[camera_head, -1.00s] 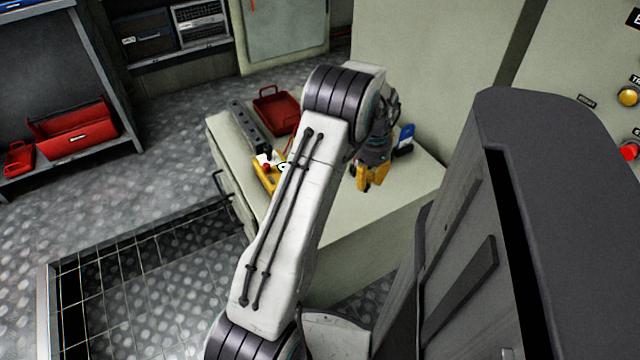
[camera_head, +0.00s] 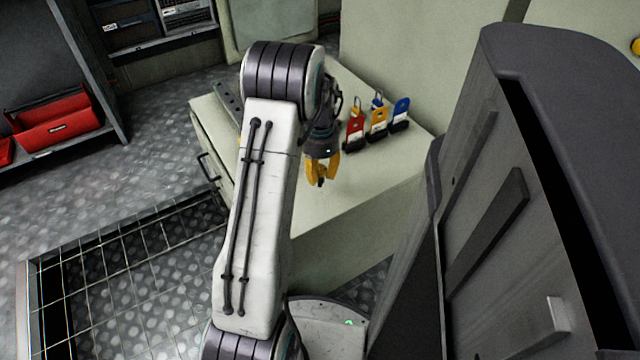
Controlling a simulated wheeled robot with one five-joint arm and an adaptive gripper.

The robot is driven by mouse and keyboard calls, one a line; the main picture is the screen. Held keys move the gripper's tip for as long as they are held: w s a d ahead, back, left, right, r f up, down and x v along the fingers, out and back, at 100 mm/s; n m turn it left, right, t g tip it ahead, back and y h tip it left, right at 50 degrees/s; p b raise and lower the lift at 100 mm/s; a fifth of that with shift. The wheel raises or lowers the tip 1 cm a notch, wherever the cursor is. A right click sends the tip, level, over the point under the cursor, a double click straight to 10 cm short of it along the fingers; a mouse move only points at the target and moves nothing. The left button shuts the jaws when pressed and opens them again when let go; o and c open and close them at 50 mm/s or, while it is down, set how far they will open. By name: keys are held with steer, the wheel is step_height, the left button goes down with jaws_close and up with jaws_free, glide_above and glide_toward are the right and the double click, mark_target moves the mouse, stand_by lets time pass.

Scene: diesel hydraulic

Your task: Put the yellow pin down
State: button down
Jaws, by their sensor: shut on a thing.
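My gripper (camera_head: 321,174), with orange-yellow fingers, points down over the pale cabinet top (camera_head: 355,192), left of and nearer than a row of coloured tags. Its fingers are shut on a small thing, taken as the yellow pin. A little dark bit shows between the fingertips; the rest is hidden by the fingers, and its colour cannot be told apart from theirs. Whether it touches the cabinet top is unclear.
Red (camera_head: 355,128), yellow (camera_head: 378,118) and blue (camera_head: 401,110) tags stand on dark bases at the cabinet's back right. A dark grey strip (camera_head: 229,98) lies at its left edge. The top in front of the tags is clear.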

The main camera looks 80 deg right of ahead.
mark_target(320, 179)
step_height(320, 179, down, 2)
steer(key=shift+f+b, duration=0.2)
steer(key=shift+b, duration=1)
steer(key=shift+f, duration=0.65)
steer(key=shift+f, duration=0.2)
steer(key=c, duration=1)
jaws_free()
steer(key=shift+r, duration=0.15)
step_height(320, 179, up, 12)
steer(key=p, duration=0.7)
